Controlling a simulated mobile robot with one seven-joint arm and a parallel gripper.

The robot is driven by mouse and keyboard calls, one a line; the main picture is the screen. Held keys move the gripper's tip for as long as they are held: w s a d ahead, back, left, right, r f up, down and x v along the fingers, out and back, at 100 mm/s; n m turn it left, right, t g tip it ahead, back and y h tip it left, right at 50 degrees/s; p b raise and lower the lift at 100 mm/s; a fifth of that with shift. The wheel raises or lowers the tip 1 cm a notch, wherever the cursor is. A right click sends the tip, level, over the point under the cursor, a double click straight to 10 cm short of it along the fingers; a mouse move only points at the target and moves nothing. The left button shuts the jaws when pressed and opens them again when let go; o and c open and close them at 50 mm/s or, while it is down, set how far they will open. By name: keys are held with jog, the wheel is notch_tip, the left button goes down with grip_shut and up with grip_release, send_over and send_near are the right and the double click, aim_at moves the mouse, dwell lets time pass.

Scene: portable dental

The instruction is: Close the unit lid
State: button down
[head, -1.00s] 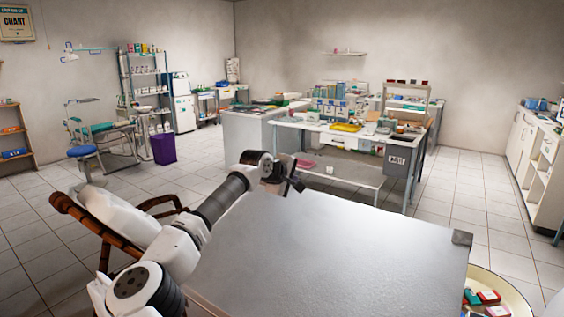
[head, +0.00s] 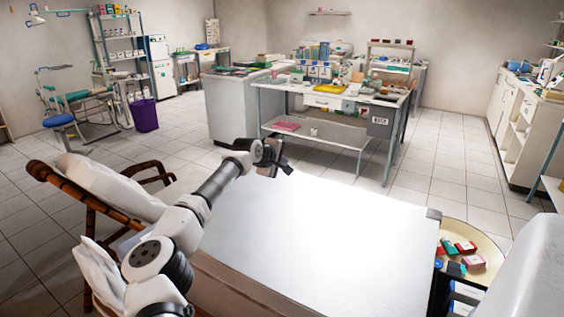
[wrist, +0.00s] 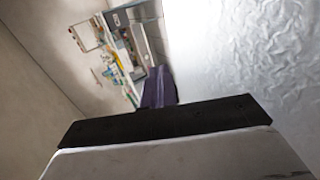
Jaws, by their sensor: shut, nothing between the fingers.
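The unit lid (head: 330,235) is a large pale metal panel in the lower middle of the head view. Light glares off it. A side face of the unit (head: 232,285) shows below its left edge. I cannot tell whether any gap is left between lid and unit. My gripper (head: 275,157) is by the lid's far left corner, its dark fingers shut and empty. In the wrist view the fingers (wrist: 158,88) point away beside a crinkled silvery surface, likely the lid (wrist: 240,50). Contact with the lid cannot be told.
A round cream tray (head: 487,240) with small coloured boxes stands right of the lid. A white padded wooden chair (head: 110,185) is at left, close to my arm. A workbench (head: 330,98) with supplies stands beyond. Tiled floor is clear between.

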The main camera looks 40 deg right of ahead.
jog(key=shift+r, duration=0.15)
notch_tip(320, 180, up, 14)
dwell(0.4)
